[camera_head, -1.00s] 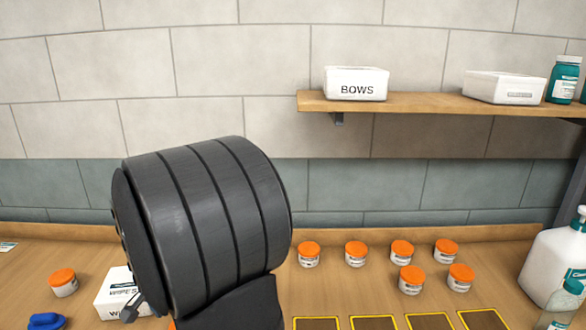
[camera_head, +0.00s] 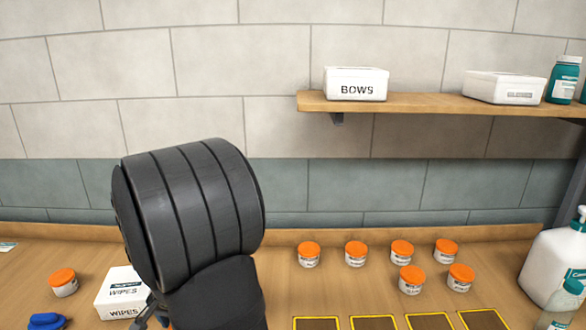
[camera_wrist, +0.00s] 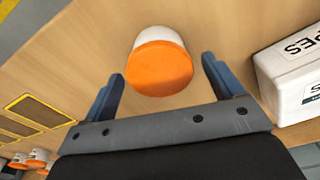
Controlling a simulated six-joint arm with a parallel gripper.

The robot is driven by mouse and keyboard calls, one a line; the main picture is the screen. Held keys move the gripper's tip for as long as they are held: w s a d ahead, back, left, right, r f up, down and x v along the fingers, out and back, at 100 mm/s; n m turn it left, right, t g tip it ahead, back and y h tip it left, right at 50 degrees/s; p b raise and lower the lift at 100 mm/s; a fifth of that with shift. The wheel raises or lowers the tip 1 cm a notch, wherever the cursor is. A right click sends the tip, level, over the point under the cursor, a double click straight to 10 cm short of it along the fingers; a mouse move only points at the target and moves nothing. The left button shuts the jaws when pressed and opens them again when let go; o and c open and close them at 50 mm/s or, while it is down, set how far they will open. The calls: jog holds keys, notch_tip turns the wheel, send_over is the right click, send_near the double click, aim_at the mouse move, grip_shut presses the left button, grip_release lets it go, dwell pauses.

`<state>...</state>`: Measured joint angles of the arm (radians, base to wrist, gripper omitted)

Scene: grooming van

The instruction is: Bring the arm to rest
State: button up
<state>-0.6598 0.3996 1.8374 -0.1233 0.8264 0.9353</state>
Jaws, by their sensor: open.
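My gripper shows in the wrist view (camera_wrist: 163,67) with its two blue-grey fingers apart. A white jar with an orange lid (camera_wrist: 160,68) stands on the wooden counter in the gap between the fingertips, with bare wood visible on both sides of it. I cannot tell how high the fingers are above the counter. In the head view my dark arm fills the lower left; only a small grey part of the gripper (camera_head: 150,309) shows beside the wipes box, and that jar is hidden.
The white wipes box (camera_head: 120,291) stands close to my gripper. An orange-lidded jar (camera_head: 63,283) and a blue object (camera_head: 47,321) are left. Several orange-lidded jars (camera_head: 356,254) stand right, behind yellow-edged dark pads (camera_head: 374,323). A pump bottle (camera_head: 556,262) is far right; a shelf (camera_head: 440,103) is above.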

notch_tip(320, 180, up, 2)
jog(key=shift+r, duration=0.1)
jog(key=d+r, duration=0.7)
jog(key=d, duration=0.5)
jog(key=w+d+m+h, duration=0.1)
jog(key=w+d+m, duration=0.4)
jog(key=d, duration=0.4)
jog(key=w+d+m, duration=0.4)
jog(key=w+d, duration=0.1)
jog(key=d, duration=0.4)
jog(key=s+d+m+g, duration=0.1)
jog(key=d+m, duration=0.8)
jog(key=d, duration=1.3)
jog(key=shift+s+d+f+g, duration=0.15)
jog(key=shift+d+f+g, duration=0.15)
